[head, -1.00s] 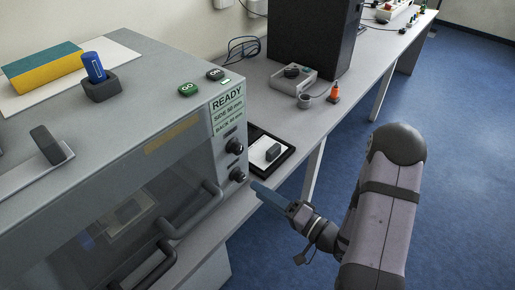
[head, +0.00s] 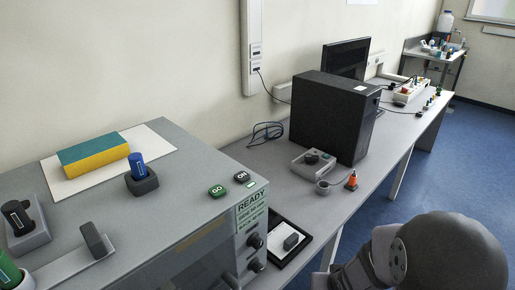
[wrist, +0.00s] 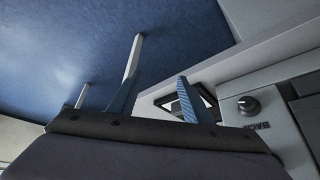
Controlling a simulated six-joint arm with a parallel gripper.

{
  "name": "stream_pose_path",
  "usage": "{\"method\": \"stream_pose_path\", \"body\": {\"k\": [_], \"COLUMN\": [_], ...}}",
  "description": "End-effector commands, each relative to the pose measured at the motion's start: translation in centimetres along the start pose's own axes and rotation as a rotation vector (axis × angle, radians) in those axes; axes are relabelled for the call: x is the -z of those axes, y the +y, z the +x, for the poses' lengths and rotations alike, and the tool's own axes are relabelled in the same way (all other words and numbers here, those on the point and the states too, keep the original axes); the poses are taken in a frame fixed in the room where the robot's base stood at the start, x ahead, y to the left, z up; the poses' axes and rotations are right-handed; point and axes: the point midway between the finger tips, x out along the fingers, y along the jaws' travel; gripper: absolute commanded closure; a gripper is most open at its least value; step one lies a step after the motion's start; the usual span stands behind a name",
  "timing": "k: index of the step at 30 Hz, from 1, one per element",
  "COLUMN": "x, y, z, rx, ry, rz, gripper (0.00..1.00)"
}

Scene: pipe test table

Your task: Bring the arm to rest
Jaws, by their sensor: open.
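My gripper (wrist: 160,76) shows in the wrist view, its two blue fingers spread apart with nothing between them. It is out of frame in the head view, where only my arm shows at the bottom right, beyond the bench's front edge. In the wrist view, the grey machine (wrist: 245,135) with a black knob is to the right of the fingers. The blue floor (wrist: 60,60) and bench legs lie beyond the left finger.
The machine (head: 190,205) bears a blue-yellow block (head: 93,160), a blue cylinder (head: 137,165) in a dark holder, and GO and ON buttons. A black-framed tray (head: 273,256) holds a grey block. A black case (head: 335,115) stands behind. Floor (head: 375,190) right of the bench is clear.

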Motion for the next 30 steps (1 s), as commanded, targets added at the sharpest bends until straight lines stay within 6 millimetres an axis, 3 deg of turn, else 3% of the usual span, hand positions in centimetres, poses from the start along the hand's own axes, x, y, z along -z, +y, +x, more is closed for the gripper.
{"method": "stream_pose_path", "body": {"k": [1,6,12,15,20,30], "x": [0.0,-2.9,-6.1,-7.2,-8.0,-8.1], "y": [0.1,-0.1,-2.0,-2.8,-3.4,-3.4], "z": [-2.3,-7.8,-13.1,-14.8,-15.8,-15.8], "rx": [-0.029,-0.077,-0.042,-0.018,0.001,0.001], "ry": [-0.042,-0.234,-0.415,-0.469,-0.508,-0.512], "rz": [-0.013,-0.039,-0.064,-0.074,-0.081,-0.081], "gripper": [0.55,0.55,0.55,0.55,0.55,0.55]}}
